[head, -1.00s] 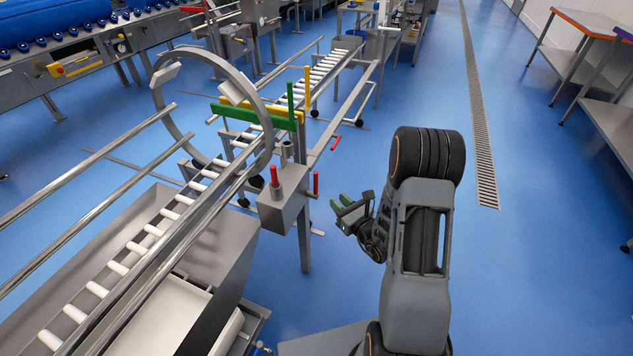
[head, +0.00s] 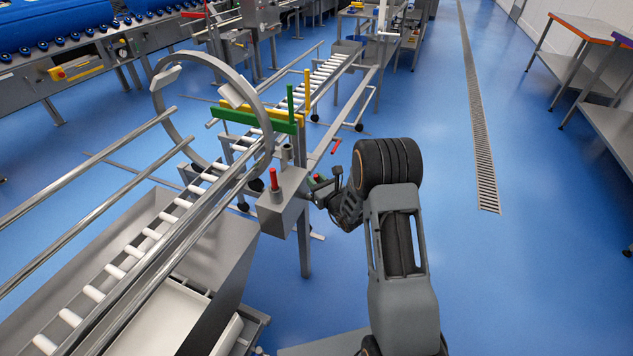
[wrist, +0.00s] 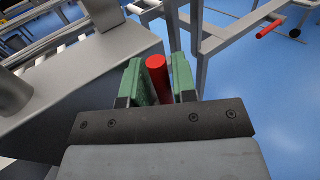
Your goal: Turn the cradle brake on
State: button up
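The brake unit is a grey box (head: 283,206) on the near side of the cradle ring. A red handle (wrist: 157,72) stands at its side, between my green finger pads in the wrist view; it is mostly hidden in the head view. My gripper (head: 318,180) is beside the box. In the wrist view my gripper (wrist: 160,82) is open with a pad on each side of the handle, and only narrow gaps show. Whether a pad touches it I cannot tell. The cradle ring (head: 160,100) stands upright over the rollers. Which handle is the brake is not labelled.
A red knob (head: 274,180) stands on top of the box. Green bars (head: 255,118) and a yellow post (head: 307,88) rise behind it. Another red handle (head: 336,146) is on the frame beyond. The blue floor (head: 520,260) to the right is clear.

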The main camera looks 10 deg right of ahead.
grip_shut()
dwell(0.3)
